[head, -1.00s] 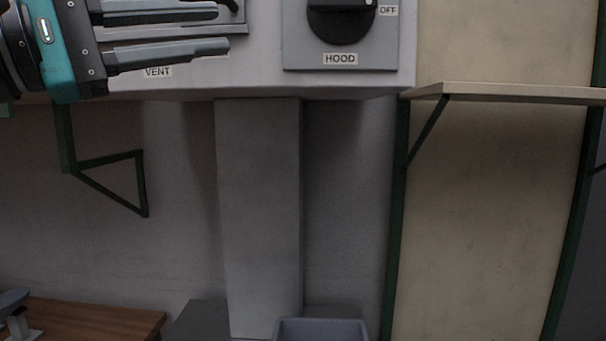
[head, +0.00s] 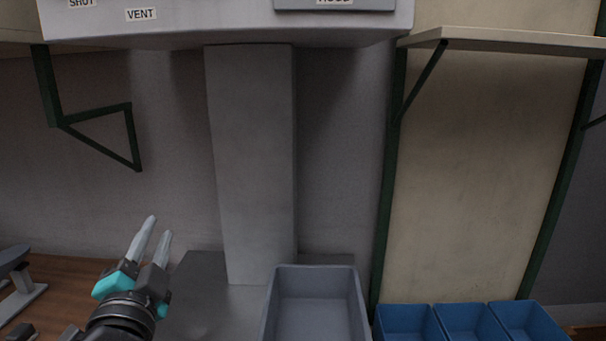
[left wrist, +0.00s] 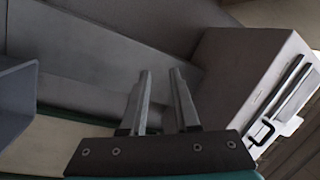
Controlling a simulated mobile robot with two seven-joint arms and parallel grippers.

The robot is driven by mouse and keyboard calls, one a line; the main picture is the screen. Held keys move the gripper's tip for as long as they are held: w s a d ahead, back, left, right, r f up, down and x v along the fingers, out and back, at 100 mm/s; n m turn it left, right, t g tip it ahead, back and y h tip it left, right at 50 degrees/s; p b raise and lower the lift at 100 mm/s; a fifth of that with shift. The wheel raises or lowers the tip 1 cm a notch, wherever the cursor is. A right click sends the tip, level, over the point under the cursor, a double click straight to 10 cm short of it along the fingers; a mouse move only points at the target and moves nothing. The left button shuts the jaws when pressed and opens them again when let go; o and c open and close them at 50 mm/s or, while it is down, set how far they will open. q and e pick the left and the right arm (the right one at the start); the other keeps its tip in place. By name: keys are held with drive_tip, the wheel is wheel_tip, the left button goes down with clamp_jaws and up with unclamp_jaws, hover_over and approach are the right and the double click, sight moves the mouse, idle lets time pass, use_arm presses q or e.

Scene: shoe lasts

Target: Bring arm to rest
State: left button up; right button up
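My left gripper (head: 159,226) is at the lower left of the head view, pointing up and slightly right. Its two grey fingers stand a small gap apart with nothing between them. The left wrist view also shows the fingers (left wrist: 160,72) apart and empty. My right gripper is in neither view.
A pale panel box (head: 230,22) with VENT and HOOD labels hangs above. A grey bin (head: 316,272) stands at bottom centre, with blue bins (head: 405,312) to its right. A wooden bench (head: 60,285) is at lower left. A shelf (head: 510,40) juts out at upper right.

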use_arm(q)
drive_tip(key=s+f+n+g, duration=0.4)
drive_tip(key=f+g, duration=0.2)
drive_tip(key=f, duration=0.7)
drive_tip(key=s+d+f+n+g+h, duration=0.25)
drive_tip(key=s+f+g, duration=0.25)
drive_tip(key=s+f, duration=0.55)
drive_tip(key=s+d+f+n+g+h, duration=0.15)
drive_tip(key=s+d+f+g, duration=0.3)
drive_tip(key=s+f, duration=0.55)
wheel_tip(320, 180, down, 24)
drive_tip(key=s+a+g+b, duration=0.1)
drive_tip(key=s+g+b, duration=0.1)
drive_tip(key=b, duration=0.2)
drive_tip(key=s+a+f+g+y+b, duration=0.1)
drive_tip(key=s+a+f+b, duration=0.2)
drive_tip(key=s+f, duration=1.2)
wheel_tip(320, 180, down, 3)
drive_tip(key=shift+s+r+b, duration=0.1)
drive_tip(key=shift+s+b, duration=0.25)
drive_tip(key=shift+b, duration=0.15)
